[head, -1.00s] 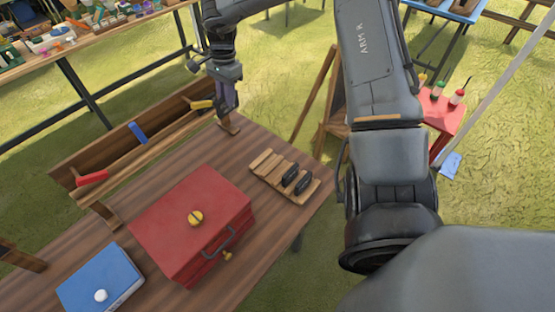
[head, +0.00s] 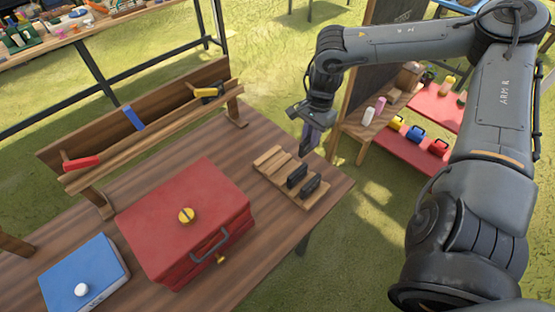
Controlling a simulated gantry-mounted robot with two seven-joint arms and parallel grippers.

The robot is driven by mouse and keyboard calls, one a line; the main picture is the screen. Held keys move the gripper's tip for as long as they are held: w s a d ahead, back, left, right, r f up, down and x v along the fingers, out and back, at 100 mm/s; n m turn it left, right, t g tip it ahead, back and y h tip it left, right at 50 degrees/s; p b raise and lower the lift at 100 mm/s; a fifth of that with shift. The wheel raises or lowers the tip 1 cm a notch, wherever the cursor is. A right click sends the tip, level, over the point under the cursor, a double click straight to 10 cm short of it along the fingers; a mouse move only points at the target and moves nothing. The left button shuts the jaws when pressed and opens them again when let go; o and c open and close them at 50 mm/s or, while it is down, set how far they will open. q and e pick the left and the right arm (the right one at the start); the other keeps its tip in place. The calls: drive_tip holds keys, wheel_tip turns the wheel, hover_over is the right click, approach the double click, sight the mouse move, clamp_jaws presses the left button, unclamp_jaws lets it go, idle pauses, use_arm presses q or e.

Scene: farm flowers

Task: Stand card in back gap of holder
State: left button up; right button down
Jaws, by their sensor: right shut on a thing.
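The wooden slatted holder (head: 268,160) lies on the brown table, right of the red box. Two dark upright pieces (head: 298,178) stand at its right, nearer end, and its left, farther end shows bare slats. My right gripper (head: 309,138) points down near the table's far right edge, just beyond the holder in the picture and apart from it. It is shut on a thin greyish-purple piece, which looks like the card; where finger ends and card begins is hard to tell. My left gripper is not in view.
A red box (head: 187,245) with a yellow knob and a blue box (head: 84,275) stand on the table. Behind them a wooden rack (head: 75,150) holds red, blue and yellow pieces.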

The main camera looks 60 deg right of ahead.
drive_tip(key=shift+w+a+f+b, duration=0.25)
drive_tip(key=shift+w+f+b, duration=0.7)
drive_tip(key=shift+w+f, duration=0.95)
drive_tip(key=shift+w+a+f+b, duration=0.3)
drive_tip(key=shift+w+f+b, duration=0.65)
drive_tip(key=shift+w+f, duration=0.9)
drive_tip(key=shift+w+a+f+b, duration=0.25)
drive_tip(key=shift+w+f+b, duration=0.7)
drive_tip(key=shift+w+f, duration=0.95)
drive_tip(key=shift+w+r, duration=0.15)
drive_tip(key=shift+r, duration=0.1)
drive_tip(key=shift+f, duration=0.2)
drive_tip(key=c, duration=1)
unclamp_jaws()
drive_tip(key=shift+r, duration=0.1)
